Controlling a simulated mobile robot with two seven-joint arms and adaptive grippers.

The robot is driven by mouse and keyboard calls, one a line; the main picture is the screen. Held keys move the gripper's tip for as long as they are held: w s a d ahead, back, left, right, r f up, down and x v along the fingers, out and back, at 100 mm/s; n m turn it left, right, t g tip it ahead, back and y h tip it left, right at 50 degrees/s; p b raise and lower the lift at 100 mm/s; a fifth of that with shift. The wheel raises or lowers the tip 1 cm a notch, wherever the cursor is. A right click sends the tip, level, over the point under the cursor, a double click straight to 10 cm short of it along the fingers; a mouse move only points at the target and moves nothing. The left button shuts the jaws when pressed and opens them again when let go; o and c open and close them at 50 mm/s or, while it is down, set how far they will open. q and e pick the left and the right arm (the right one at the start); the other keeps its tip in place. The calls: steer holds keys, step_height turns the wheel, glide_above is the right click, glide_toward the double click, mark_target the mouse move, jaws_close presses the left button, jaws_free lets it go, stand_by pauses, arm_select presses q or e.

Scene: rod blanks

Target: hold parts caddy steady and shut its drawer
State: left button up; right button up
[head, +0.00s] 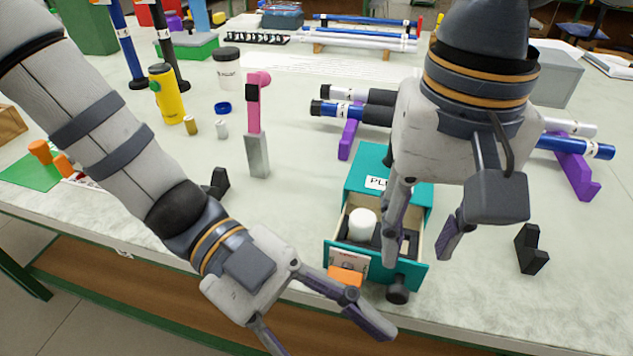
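The teal parts caddy (365,172) stands near the table's front edge, with a partly hidden label starting "PL". Its drawer (415,274) is pulled out toward the front edge, with a dark knob (397,290) on its front. A white cylinder (362,224) and dark items lie in the drawer. My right gripper (418,250) is open above the drawer's right side, hiding part of the caddy; contact cannot be told.
A pink tool on a grey block (256,155) stands left of the caddy. Rods (345,109) on purple stands (348,138) lie behind it. Black holders (531,248) stand to the right and left. A yellow bottle (167,95) is farther left.

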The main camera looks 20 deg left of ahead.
arm_select(q)
step_height(320, 180, up, 2)
steer(key=w+a+m, duration=0.1)
steer(key=m, duration=0.1)
steer(key=n+t, duration=1.4)
steer(key=t, duration=0.1)
glide_toward(387, 164)
steer(key=a+r, duration=0.1)
steer(key=s+a+r, duration=0.1)
steer(key=shift+r+h, duration=0.3)
steer(key=shift+h, duration=0.1)
steer(key=shift+w+d+n, duration=0.15)
steer(key=shift+w+n, duration=0.15)
steer(key=shift+n, duration=0.1)
steer(key=x, duration=1.1)
steer(key=shift+w+d, duration=0.1)
steer(key=shift+d, duration=0.3)
